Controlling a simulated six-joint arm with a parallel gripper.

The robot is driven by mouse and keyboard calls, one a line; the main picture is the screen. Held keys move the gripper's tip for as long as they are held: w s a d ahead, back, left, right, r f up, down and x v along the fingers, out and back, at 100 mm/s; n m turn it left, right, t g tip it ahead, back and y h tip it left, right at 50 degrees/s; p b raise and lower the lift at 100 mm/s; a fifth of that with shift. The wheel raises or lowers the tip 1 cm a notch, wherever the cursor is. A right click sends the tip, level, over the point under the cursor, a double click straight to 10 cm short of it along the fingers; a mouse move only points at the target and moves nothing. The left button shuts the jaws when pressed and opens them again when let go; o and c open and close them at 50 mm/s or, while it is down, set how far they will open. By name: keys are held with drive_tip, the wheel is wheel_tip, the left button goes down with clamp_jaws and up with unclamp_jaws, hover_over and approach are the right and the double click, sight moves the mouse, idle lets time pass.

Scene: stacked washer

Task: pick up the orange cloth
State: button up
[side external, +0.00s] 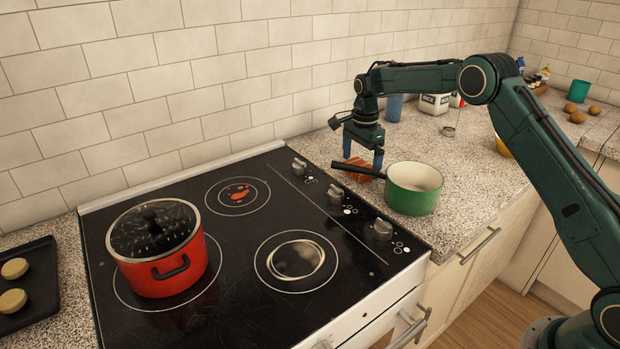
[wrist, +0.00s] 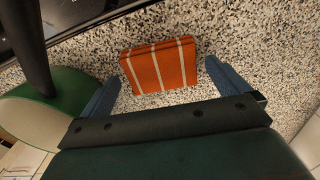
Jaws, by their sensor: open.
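The orange cloth (wrist: 160,66) is folded into a flat rectangle with pale stripes and lies on the speckled counter. In the side external view the cloth (side external: 358,171) shows between the stove and the green pot, partly hidden by the pot's handle and my gripper. My gripper (side external: 363,159) points down over it with its two blue fingers apart. In the wrist view my gripper (wrist: 163,82) is open and empty, and the cloth shows between and just beyond the fingers. Whether the fingertips are level with the cloth I cannot tell.
A green pot (side external: 413,189) stands right beside the cloth, its dark handle (side external: 356,170) reaching over toward the stove. The black stovetop (side external: 215,250) holds a red lidded pot (side external: 170,265). A blue container (side external: 394,107) and a white canister (side external: 434,104) stand behind.

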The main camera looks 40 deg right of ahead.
drive_tip(key=shift+f, duration=0.4)
drive_tip(key=c, duration=0.9)
drive_tip(key=shift+o, duration=0.2)
drive_tip(key=shift+r, duration=0.1)
wheel_tip(320, 180, up, 20)
idle(0.4)
idle(0.5)
